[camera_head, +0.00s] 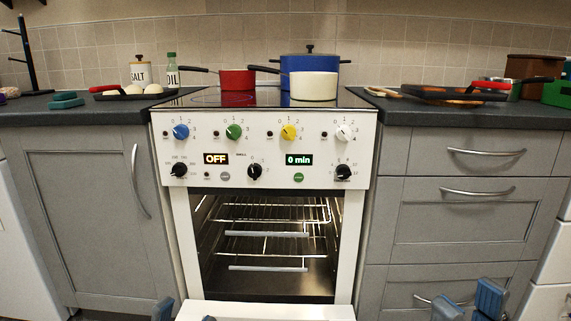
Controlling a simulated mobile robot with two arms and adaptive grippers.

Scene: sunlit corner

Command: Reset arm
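My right gripper (469,303) is at the bottom right, in front of the grey drawers. Its two blue fingers stand apart with nothing visible between them. Only a small blue part of my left gripper (163,309) shows at the bottom edge, left of the oven door. The rest of it is cut off, so its opening is hidden. The oven door (265,311) is down, and the oven inside shows wire racks (270,213) with nothing on them.
On the stove stand a red pan (237,79), a blue pot (297,66) and a cream pan (314,87). The left counter holds a salt jar (141,73), an oil bottle (172,70) and a tray with white round items. Dark pans (440,94) lie on the right counter.

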